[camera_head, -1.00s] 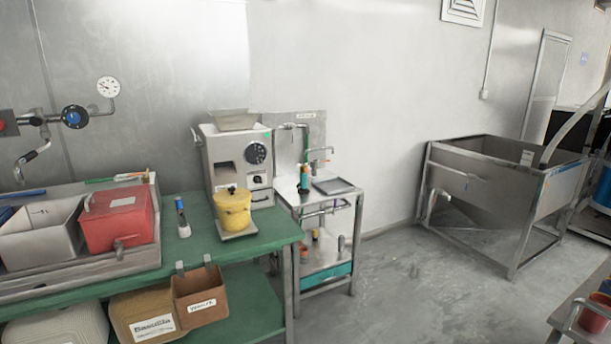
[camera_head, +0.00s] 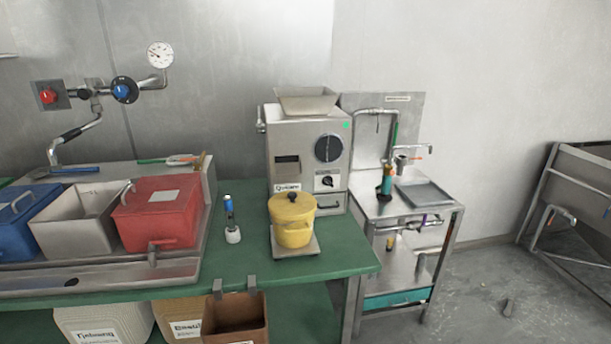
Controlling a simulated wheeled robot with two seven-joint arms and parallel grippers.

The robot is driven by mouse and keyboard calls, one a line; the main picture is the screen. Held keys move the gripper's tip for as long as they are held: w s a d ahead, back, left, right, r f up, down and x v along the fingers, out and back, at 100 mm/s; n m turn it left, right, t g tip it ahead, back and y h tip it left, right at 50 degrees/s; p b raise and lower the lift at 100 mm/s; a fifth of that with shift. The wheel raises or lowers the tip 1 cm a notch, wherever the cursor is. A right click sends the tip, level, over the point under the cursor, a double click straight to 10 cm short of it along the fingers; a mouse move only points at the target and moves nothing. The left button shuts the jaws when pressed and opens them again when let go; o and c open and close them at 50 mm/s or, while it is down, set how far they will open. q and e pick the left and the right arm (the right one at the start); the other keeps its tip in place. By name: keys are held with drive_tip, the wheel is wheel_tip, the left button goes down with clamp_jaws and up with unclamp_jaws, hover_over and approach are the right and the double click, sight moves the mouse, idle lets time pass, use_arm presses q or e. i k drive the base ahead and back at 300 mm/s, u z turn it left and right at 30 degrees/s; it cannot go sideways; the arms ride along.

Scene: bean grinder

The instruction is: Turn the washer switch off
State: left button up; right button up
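No part is clearly marked as the washer switch, and I cannot tell which one it is. A red knob on a dark plate (camera_head: 48,96) is on the wall at the left, beside a blue round valve (camera_head: 124,90) on a pipe. A grey bean grinder (camera_head: 307,150) stands on the green table, with a large dark dial (camera_head: 328,148) and a small black knob on a white plate (camera_head: 327,182). A small green light (camera_head: 347,125) shows at its upper right. Neither of my grippers is in view.
A yellow lidded pot (camera_head: 293,222) stands in front of the grinder. A sink at the left holds red (camera_head: 160,222), white and blue bins. A steel stand (camera_head: 408,205) with taps is at the right. Open floor (camera_head: 490,290) lies right of the stand.

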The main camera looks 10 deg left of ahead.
sight(327, 181)
drive_tip(key=z, duration=1.5)
drive_tip(key=i, duration=2.7)
drive_tip(key=u, duration=2)
